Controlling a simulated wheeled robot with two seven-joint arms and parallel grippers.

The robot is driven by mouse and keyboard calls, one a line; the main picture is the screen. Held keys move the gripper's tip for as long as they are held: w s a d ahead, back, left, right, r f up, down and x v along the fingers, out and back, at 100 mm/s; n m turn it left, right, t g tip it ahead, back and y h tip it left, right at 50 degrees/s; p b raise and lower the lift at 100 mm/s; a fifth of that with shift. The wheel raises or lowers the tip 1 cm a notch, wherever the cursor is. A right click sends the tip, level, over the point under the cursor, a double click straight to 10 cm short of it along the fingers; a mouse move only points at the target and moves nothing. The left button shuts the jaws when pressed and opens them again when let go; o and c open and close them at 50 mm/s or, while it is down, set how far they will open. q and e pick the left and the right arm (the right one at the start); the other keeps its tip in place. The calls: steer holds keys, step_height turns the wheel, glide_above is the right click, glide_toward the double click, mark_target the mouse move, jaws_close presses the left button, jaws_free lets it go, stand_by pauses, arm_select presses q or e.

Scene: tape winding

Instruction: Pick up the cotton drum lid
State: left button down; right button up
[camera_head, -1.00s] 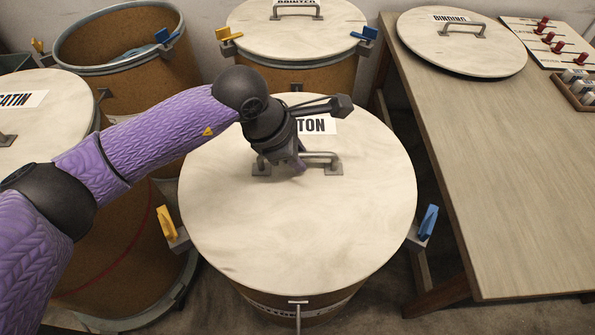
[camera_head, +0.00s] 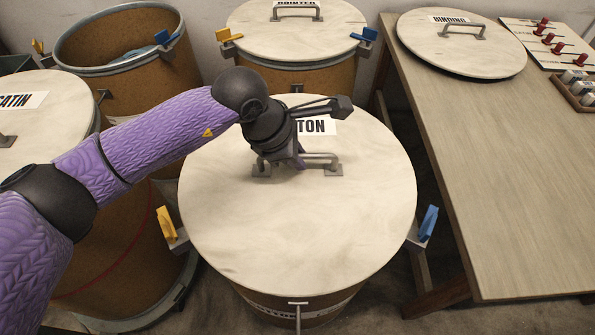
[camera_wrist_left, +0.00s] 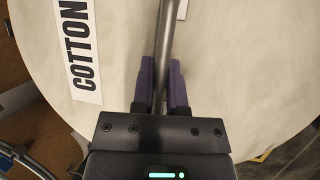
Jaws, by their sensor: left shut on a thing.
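The cotton drum lid (camera_head: 300,230) is a round pale wooden disc lying on its brown drum in the centre of the head view. Its label is partly hidden by my arm there, but reads COTTON in the left wrist view (camera_wrist_left: 80,45). My left gripper (camera_head: 298,163) is at the lid's grey metal handle (camera_head: 325,157). In the left wrist view its two purple fingers (camera_wrist_left: 164,80) are on either side of the handle bar (camera_wrist_left: 167,35), shut on it. The lid still lies flat on the drum. My right gripper is out of view.
Yellow (camera_head: 166,224) and blue (camera_head: 428,222) clamps stick out from the drum's sides. A satin drum lid (camera_head: 40,130) is at left, an open drum (camera_head: 110,65) behind, and another lidded drum (camera_head: 340,40) at the back. A table (camera_head: 520,190) with the binding lid (camera_head: 470,55) stands right; its front is clear.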

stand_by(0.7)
arm_select(q)
steer(key=shift+r+p, duration=0.3)
steer(key=shift+r, duration=0.15)
step_height(320, 180, up, 3)
steer(key=shift+r+p, duration=0.2)
steer(key=shift+p, duration=0.85)
step_height(320, 180, up, 6)
steer(key=p, duration=0.3)
steer(key=shift+f, duration=0.15)
